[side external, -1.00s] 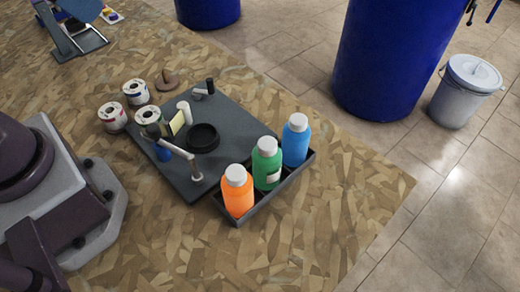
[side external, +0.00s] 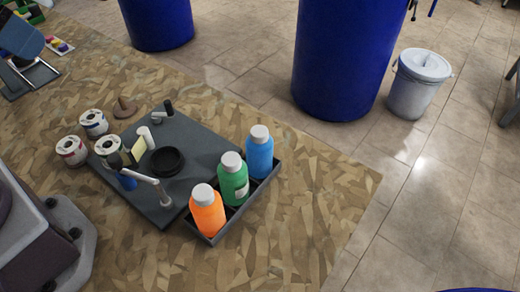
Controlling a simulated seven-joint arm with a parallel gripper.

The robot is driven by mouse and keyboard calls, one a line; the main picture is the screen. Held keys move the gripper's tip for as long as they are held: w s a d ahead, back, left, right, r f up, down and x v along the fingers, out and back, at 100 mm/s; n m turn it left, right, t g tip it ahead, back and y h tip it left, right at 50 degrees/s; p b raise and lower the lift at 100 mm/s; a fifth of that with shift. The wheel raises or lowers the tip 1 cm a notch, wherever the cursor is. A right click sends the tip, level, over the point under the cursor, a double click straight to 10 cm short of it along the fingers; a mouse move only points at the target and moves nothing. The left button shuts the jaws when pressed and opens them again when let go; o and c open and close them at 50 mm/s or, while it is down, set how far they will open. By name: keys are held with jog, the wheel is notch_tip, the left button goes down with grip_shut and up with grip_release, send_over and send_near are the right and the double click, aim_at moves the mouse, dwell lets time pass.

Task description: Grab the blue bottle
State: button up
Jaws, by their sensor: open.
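The blue bottle (side external: 259,153) with a white cap stands upright at the back right end of a dark tray (side external: 226,221). A green bottle (side external: 233,181) and an orange bottle (side external: 207,213), both white-capped, stand in the same tray in a row with it. Nothing touches the blue bottle from above. My gripper is outside the view; only a part of my own base shows at the left edge.
A dark board (side external: 176,130) beside the tray holds a black ring (side external: 166,161) and upright posts. Several white cans, one of them (side external: 72,151), stand left of it. Large blue drums (side external: 345,60) and a lidded grey bucket (side external: 417,85) stand on the tiles. Table is clear right of the tray.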

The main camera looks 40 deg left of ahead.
jog(key=c, duration=0.3)
